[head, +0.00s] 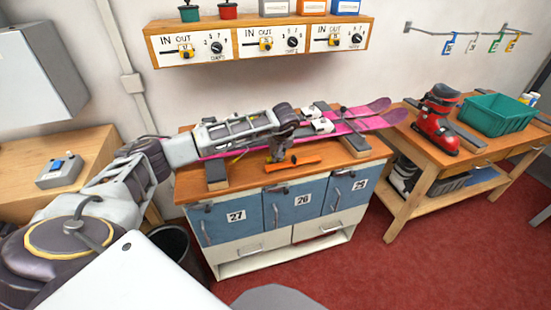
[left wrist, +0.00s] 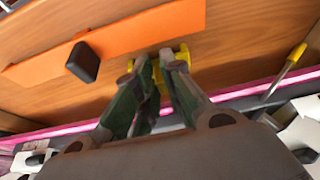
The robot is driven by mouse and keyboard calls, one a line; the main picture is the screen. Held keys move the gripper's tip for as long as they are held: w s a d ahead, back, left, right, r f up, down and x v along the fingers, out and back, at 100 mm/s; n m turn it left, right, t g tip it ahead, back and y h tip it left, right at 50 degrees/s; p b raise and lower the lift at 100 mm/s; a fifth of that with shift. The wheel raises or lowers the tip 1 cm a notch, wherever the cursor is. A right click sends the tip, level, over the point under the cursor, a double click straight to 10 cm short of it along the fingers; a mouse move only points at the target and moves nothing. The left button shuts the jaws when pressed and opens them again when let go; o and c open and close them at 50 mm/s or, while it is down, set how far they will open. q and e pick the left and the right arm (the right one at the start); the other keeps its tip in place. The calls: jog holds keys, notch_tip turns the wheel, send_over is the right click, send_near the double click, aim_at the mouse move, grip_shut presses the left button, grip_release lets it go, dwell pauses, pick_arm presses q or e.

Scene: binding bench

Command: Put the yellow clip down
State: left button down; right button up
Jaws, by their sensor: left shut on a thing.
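The yellow clip (left wrist: 184,55) is between the fingertips of my left gripper (left wrist: 160,62) in the left wrist view, with its yellow ends showing on both sides. The gripper is shut on it, just above or at the wooden bench top (left wrist: 235,50), beside the orange strip (left wrist: 130,42). I cannot tell whether the clip touches the bench. In the head view my left gripper (head: 279,152) points down at the front of the bench, behind the orange strip (head: 300,161), and the clip is not clearly visible there. My right gripper is not in view.
Pink skis (head: 345,124) lie across the bench behind the gripper on dark supports. A black knob (left wrist: 83,62) stands on the orange strip. A yellow-handled tool (left wrist: 297,53) lies nearby. A red boot (head: 436,127) and green crate (head: 497,115) stand on the right table.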

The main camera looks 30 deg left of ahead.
pick_arm(q)
jog(key=shift+r, duration=0.1)
notch_tip(320, 180, up, 10)
dwell(0.9)
dwell(0.7)
